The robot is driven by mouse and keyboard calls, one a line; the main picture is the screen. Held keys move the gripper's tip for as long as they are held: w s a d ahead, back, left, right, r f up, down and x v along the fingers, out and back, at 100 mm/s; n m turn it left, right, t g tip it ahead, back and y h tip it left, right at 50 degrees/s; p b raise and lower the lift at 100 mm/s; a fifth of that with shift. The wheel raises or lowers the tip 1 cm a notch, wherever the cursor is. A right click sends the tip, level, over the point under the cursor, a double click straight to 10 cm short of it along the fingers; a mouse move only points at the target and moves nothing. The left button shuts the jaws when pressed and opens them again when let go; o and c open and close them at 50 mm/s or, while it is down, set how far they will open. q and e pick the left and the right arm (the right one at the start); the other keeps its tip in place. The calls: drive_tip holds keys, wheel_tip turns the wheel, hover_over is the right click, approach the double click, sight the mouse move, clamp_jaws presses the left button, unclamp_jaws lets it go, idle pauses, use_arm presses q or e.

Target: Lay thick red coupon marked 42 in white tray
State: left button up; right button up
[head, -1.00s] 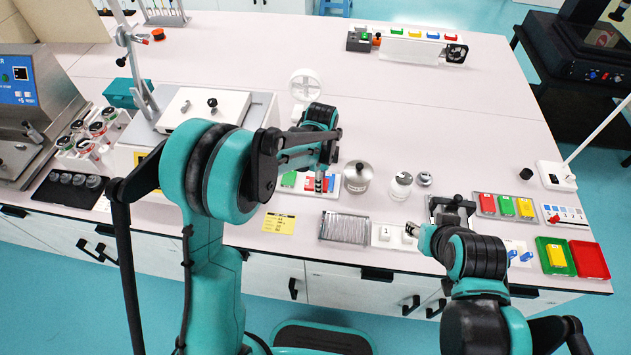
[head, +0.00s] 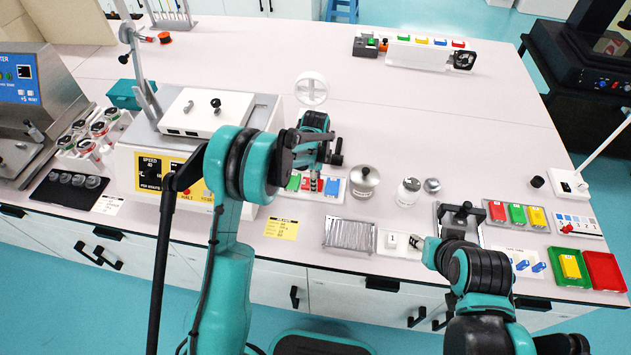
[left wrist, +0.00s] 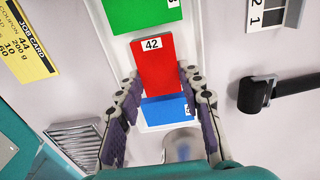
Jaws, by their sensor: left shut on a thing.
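The thick red coupon (left wrist: 157,68), with a white label reading 42, is between the two fingers of my left gripper (left wrist: 158,96) in the left wrist view. It lies over the white tray (left wrist: 194,40), between a green coupon (left wrist: 143,12) and a blue coupon (left wrist: 165,110), and covers part of the blue one. I cannot tell whether it touches the tray floor. In the head view my left gripper (head: 316,188) is low over the tray (head: 335,198), hiding part of the red coupon. My right gripper (head: 418,243) is near the front edge; its jaw state is unclear.
A lidded metal pot (head: 364,182) stands just right of the tray. A yellow job card (head: 281,229) and a ribbed metal plate (head: 349,233) lie in front. A white machine (head: 210,115) stands to the left. The table's middle and back are mostly clear.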

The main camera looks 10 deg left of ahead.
use_arm(q)
drive_tip(key=shift+f, duration=0.1)
drive_tip(key=o, duration=1.1)
drive_tip(key=shift+o, duration=0.2)
